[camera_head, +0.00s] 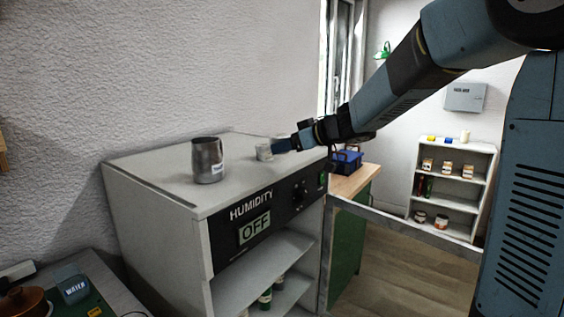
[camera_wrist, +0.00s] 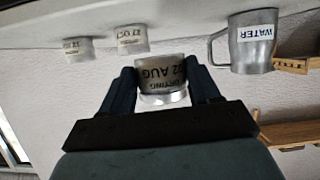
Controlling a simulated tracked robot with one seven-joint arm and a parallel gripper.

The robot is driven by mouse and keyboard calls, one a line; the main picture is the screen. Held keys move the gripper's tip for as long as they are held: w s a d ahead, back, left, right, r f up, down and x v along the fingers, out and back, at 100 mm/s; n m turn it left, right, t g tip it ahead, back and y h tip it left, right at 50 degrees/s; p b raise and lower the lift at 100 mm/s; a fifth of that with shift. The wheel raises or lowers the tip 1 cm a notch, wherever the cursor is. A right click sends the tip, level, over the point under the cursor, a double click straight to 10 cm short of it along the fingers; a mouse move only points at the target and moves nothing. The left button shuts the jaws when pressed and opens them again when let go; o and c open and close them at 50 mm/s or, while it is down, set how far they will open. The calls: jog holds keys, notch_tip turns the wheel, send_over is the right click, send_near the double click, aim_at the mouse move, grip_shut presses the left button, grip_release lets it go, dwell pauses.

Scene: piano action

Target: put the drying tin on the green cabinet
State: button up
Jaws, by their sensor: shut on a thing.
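My gripper (camera_head: 272,148) is shut on a small pale tin (camera_wrist: 162,78), labelled "DRYING" and "02 AUG", which sits between the two fingers in the wrist view. In the head view the tin (camera_head: 264,153) is at or just above the top of the grey humidity cabinet (camera_head: 150,173), near its back right part; I cannot tell whether it touches. The green cabinet (camera_head: 345,250), with a wooden top (camera_head: 352,181), stands beyond the humidity cabinet to the right, partly hidden by it.
A metal mug (camera_head: 208,160) stands on the humidity cabinet; its "WATER" label shows in the wrist view (camera_wrist: 254,42). Two more pale tins (camera_wrist: 133,38) (camera_wrist: 78,48) are nearby. A blue crate (camera_head: 347,161) is on the green cabinet. A white shelf (camera_head: 452,180) stands farther right.

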aim_at(282, 170)
jog(key=shift+w+a+f, duration=0.2)
jog(key=shift+a+f, duration=0.05)
jog(key=shift+f, duration=0.15)
jog(key=shift+w+a+f, duration=0.2)
jog(key=shift+f, duration=0.2)
jog(key=shift+w+a+f, duration=0.15)
jog(key=shift+f, duration=1.55)
jog(key=shift+f, duration=0.1)
jog(key=o, duration=1.1)
